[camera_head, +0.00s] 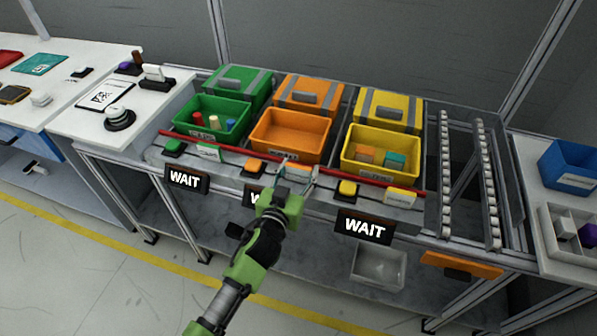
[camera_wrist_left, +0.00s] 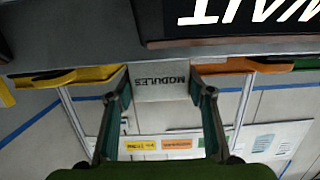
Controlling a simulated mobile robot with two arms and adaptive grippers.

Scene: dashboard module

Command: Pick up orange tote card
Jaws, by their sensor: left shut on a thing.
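The orange tote card (camera_head: 299,167), white with an orange strip, is at the front of the orange tote (camera_head: 290,133), by the front rail. In the left wrist view a pale card face (camera_wrist_left: 160,82) with upside-down "MODULES" lettering spans the space between the fingers. My left gripper (camera_head: 294,186) reaches it from the front and is shut on the card; its fingers also show in the left wrist view (camera_wrist_left: 160,98). Part of the contact is hidden in the head view. My right gripper is not in view.
A green tote (camera_head: 213,112) and yellow tote (camera_head: 382,148) flank the orange one. A red rail (camera_head: 345,174), buttons and black WAIT signs (camera_head: 364,227) line the front edge. A roller track (camera_head: 466,180) lies right. A clear bin (camera_head: 379,266) is below.

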